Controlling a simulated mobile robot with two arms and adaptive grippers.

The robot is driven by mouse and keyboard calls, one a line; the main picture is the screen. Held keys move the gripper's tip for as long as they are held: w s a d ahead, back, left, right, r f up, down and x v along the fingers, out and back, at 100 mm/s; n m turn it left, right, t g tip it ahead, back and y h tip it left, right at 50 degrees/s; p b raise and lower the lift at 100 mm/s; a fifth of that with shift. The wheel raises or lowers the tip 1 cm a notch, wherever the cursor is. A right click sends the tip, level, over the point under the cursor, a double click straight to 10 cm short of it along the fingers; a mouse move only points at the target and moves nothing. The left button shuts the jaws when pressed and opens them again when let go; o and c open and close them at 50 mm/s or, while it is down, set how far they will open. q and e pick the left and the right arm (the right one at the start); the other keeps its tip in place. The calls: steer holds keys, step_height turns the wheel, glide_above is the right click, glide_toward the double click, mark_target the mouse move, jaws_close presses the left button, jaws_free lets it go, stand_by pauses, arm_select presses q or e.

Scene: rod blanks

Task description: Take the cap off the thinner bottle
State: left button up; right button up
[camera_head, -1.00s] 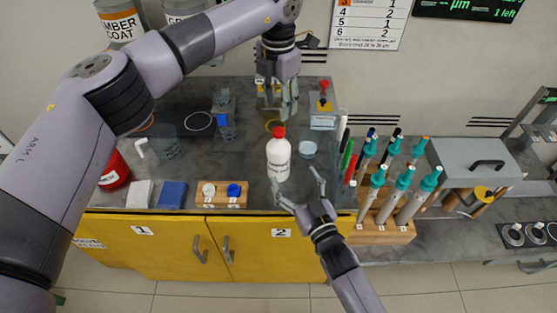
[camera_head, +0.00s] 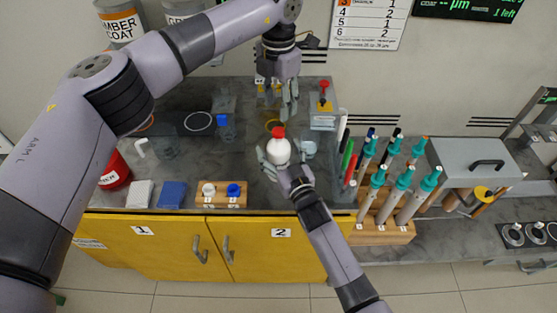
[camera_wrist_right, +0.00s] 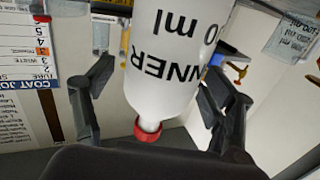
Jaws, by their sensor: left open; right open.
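The white thinner bottle (camera_head: 279,149) stands upright on the grey counter, its red cap (camera_head: 278,132) on top. In the right wrist view the bottle (camera_wrist_right: 165,80) appears upside down, with its black lettering and red cap (camera_wrist_right: 148,131) visible. My right gripper (camera_head: 281,163) is open, with its fingers on either side of the bottle; in the wrist view the fingers (camera_wrist_right: 155,95) look spread, with gaps beside the bottle. My left gripper (camera_head: 289,108) is open and empty, pointing down behind and above the bottle.
A clear jar (camera_head: 309,149) stands close to the bottle's right. Pens and teal-topped rods in a wooden rack (camera_head: 385,232) are farther right. A wooden block with white and blue caps (camera_head: 221,200) lies to the left at the front. A blue-topped bottle (camera_head: 224,128) stands behind left.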

mark_target(278, 130)
jaws_close()
arm_select(q)
steer(key=m, duration=0.6)
steer(key=shift+m, duration=0.4)
steer(key=m, duration=0.5)
steer(key=shift+m, duration=0.3)
steer(key=m, duration=0.3)
steer(key=shift+m, duration=0.4)
steer(key=m, duration=0.5)
steer(key=shift+m, duration=0.3)
steer(key=m, duration=0.9)
steer(key=shift+f+m, duration=0.4)
steer(key=shift+f, duration=0.2)
step_height(278, 130, down, 7)
steer(key=shift+r, duration=0.1)
